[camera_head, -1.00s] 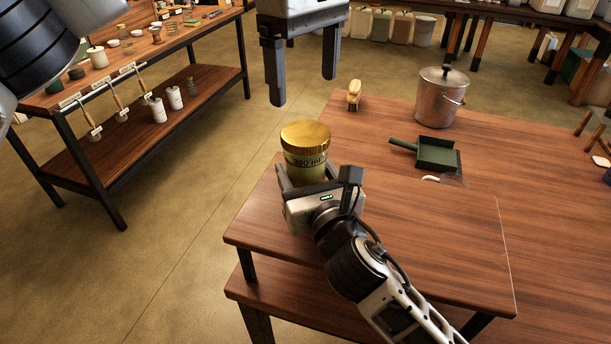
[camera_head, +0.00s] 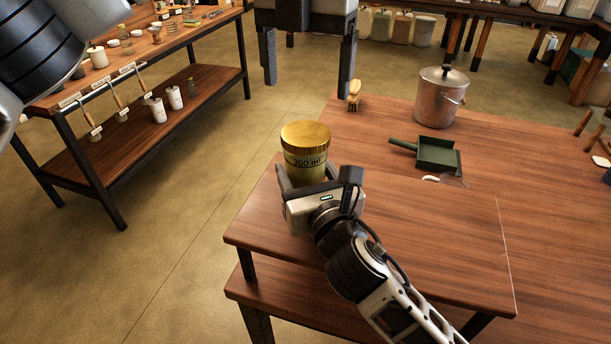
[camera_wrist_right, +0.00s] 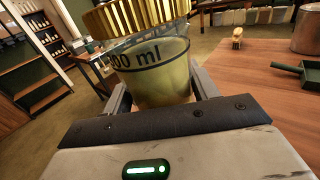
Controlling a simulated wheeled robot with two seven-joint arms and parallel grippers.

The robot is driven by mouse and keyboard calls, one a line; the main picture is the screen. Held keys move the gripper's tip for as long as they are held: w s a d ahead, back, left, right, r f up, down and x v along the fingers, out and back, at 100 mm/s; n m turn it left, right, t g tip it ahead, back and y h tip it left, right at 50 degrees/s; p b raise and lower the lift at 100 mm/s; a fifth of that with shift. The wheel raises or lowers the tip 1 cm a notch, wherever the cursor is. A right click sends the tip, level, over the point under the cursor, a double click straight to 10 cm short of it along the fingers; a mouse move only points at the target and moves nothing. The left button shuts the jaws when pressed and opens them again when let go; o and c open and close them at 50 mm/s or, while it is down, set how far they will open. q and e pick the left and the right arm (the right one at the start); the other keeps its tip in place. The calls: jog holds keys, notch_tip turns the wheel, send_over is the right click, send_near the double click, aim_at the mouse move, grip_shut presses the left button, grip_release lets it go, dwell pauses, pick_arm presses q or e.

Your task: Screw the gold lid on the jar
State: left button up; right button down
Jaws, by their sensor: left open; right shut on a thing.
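The gold lid (camera_head: 306,135) sits on top of the jar (camera_head: 305,166), which is marked "300 ml" and stands near the table's left corner. In the right wrist view, the lid (camera_wrist_right: 130,16) sits on the jar (camera_wrist_right: 155,75) and looks slightly tilted; I cannot tell how firmly it is seated. My right gripper (camera_head: 305,172) is shut on the jar's body, one finger on each side. My left gripper (camera_head: 308,78) is open and empty, pointing down above and behind the lid, clear of it.
A brush (camera_head: 354,95), a metal pot with a lid (camera_head: 438,100) and a green dustpan (camera_head: 437,154) are on the wooden table (camera_head: 420,245). A shelf table (camera_head: 165,130) with jars and brushes stands at left. The table's front is clear.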

aim_at(306, 132)
pick_arm(q)
jog(key=n, duration=2.3)
jog(key=shift+n, duration=0.3)
jog(key=shift+f, duration=4)
